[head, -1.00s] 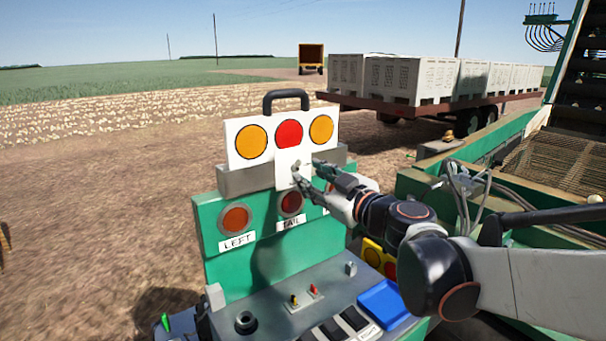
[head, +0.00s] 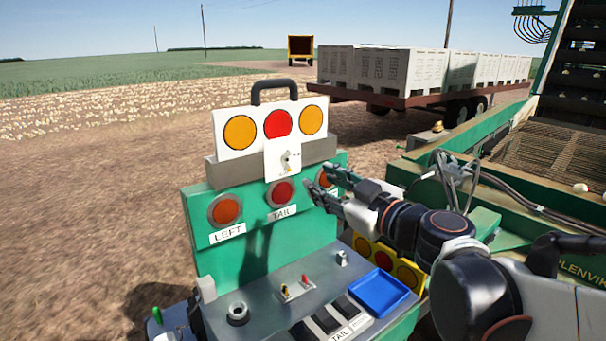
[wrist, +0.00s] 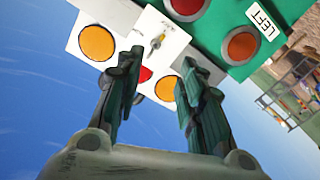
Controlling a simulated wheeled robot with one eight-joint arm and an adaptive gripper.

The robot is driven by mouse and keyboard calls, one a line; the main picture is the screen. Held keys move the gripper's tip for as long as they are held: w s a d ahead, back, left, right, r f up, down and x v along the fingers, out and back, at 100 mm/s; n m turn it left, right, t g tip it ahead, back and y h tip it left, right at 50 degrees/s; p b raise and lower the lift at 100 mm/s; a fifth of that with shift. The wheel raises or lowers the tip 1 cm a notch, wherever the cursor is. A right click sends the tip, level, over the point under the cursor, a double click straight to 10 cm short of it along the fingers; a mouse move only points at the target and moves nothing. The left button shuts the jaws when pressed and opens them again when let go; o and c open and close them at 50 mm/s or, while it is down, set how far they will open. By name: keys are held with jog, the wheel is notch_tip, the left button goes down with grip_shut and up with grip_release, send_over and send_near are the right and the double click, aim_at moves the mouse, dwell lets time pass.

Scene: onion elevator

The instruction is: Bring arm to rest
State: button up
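My gripper (head: 318,181) is in front of the right part of the green panel (head: 196,256) in the head view, a little below and right of the key switch (head: 290,160). Its two fingers are apart with nothing between them. The wrist view also shows my gripper (wrist: 157,75) open, with the key switch (wrist: 158,40) beyond the fingertips. The switch sits on the white plate (head: 228,153) below the red lamp (head: 278,123). My fingers appear apart from the switch.
A blue tray (head: 381,291) and switches (head: 295,287) sit on the console below my arm. The green machine (head: 425,165) with hoses stands close at right. White bins (head: 385,70) are on a trailer behind. Open ground (head: 80,220) lies at left.

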jog(key=s+d+f+m+g+h+b, duration=0.1)
jog(key=s+f+m+g+h+b, duration=0.2)
jog(key=s+f, duration=0.5)
jog(key=s+d+f+m+g+h+b, duration=0.15)
jog(key=s+f+b, duration=0.35)
jog(key=f, duration=0.7)
jog(key=s+d+f+m+g+h+b, duration=0.3)
jog(key=s+d+f+m+h+b, duration=0.2)
jog(key=d+f, duration=0.5)
notch_tip(320, 180, down, 2)
jog(key=s+m+b, duration=0.1)
jog(key=s+m, duration=0.1)
jog(key=shift+s+d+f, duration=0.2)
jog(key=shift+s+f, duration=0.05)
jog(key=shift+s, duration=0.15)
